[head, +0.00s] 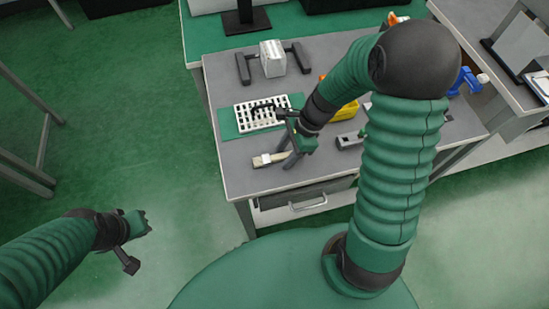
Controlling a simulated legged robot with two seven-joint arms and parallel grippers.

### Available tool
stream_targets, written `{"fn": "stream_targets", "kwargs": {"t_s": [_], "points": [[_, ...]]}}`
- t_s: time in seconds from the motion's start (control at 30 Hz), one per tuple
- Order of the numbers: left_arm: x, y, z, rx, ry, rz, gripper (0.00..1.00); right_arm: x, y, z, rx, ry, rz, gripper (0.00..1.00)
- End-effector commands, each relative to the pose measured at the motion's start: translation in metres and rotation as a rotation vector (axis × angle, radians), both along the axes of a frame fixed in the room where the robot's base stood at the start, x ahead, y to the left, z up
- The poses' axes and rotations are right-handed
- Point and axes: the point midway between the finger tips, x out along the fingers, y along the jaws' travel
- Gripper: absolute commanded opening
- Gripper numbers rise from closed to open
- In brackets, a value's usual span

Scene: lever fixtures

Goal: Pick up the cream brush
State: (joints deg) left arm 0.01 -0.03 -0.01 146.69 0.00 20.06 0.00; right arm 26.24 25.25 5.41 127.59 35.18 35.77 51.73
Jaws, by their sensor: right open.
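The cream brush (262,160) lies near the front edge of the grey worktable, a small light-coloured block with a whiter band. My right gripper (288,159) reaches down just to the right of it, its fingers open. The fingertips are close to the brush's right end; I cannot tell whether they touch it. Part of that end may be hidden behind the fingers. My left gripper (136,236) hangs over the green floor, well left of the table; whether its jaws are apart is not clear.
A white slotted rack (262,112) sits on a green mat behind the brush. A silver block with dark side bars (272,60) stands farther back. A yellow bin (346,112) and a small grey object (348,141) are right of my gripper. A drawer handle (308,202) is below the table's front edge.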

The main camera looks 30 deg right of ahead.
Motion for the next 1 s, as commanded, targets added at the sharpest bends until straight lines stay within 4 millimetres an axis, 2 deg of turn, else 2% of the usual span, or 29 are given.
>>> {"fn": "stream_targets", "kwargs": {"t_s": [0.27, 0.6, 1.0], "points": [[0.0001, 0.0000, 0.0005, 0.000, 0.000, 0.000, 0.00, -0.0006, -0.0099, -0.0031, 0.009, -0.001, -0.004, 0.42], [0.0002, -0.0001, 0.0001, 0.000, 0.000, 0.000, 0.00, -0.0008, -0.0086, -0.0036, 0.000, 0.001, -0.007, 0.00], [0.0001, -0.0001, -0.0002, 0.000, 0.000, 0.000, 0.00, -0.0002, -0.0073, -0.0028, 0.003, 0.000, -0.004, 0.00]]}}
